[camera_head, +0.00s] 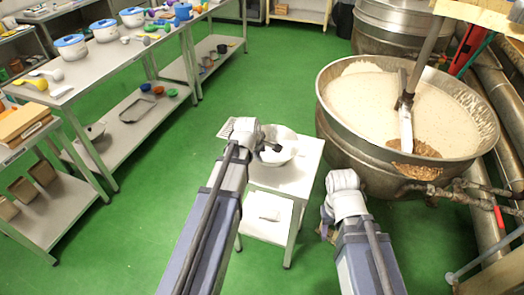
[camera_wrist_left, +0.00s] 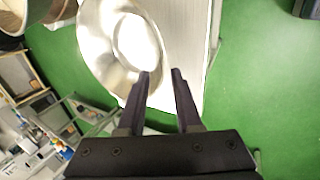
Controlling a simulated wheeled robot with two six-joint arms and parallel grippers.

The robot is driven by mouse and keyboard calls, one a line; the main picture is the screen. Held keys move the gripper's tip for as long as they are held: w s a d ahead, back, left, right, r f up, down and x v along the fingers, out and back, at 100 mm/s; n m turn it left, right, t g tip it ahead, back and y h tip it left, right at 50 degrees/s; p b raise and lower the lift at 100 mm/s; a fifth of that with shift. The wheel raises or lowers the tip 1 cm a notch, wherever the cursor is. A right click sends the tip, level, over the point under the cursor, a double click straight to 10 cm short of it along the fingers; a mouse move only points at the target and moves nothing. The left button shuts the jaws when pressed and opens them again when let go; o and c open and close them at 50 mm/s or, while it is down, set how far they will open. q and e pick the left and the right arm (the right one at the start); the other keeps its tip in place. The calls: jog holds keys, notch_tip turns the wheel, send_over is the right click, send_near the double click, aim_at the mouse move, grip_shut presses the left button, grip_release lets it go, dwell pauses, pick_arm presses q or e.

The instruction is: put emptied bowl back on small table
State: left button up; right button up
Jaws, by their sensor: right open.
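The shiny metal bowl (camera_head: 283,146) is at the far left part of the small white table (camera_head: 300,180). In the left wrist view the bowl (camera_wrist_left: 100,40) lies beside the fingers, with the table top (camera_wrist_left: 185,40) to its right. I cannot tell whether it rests fully on the table. My left gripper (camera_wrist_left: 161,73) is at the bowl's rim, its fingertips apart with a gap showing between them. In the head view the left wrist partly hides the bowl. My right gripper (camera_head: 325,225) is open beside the table's right side, its fingers mostly hidden by its wrist.
A large metal kettle (camera_head: 335,125) of pale mix, with a stirring arm (camera_head: 406,125) and brown pieces inside, stands right of the table. A cloth-like white item (camera_head: 268,213) lies on the table's lower shelf. Long benches (camera_head: 118,48) with pots line the left. Green floor between is clear.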

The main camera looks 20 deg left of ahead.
pick_arm(q)
jog(key=s+d+f+m+g, duration=0.1)
jog(key=s+d+m+g, duration=0.1)
jog(key=s+d+m, duration=0.6)
jog(key=s+d+f+m+g+y, duration=0.1)
jog(key=s+d+m+g, duration=0.2)
jog(key=s+d+m, duration=0.6)
jog(key=s+m, duration=0.4)
jog(key=shift+s+f+g, duration=0.15)
jog(key=shift+s+g, duration=0.15)
jog(key=shift+s, duration=0.1)
jog(key=shift+d, duration=0.15)
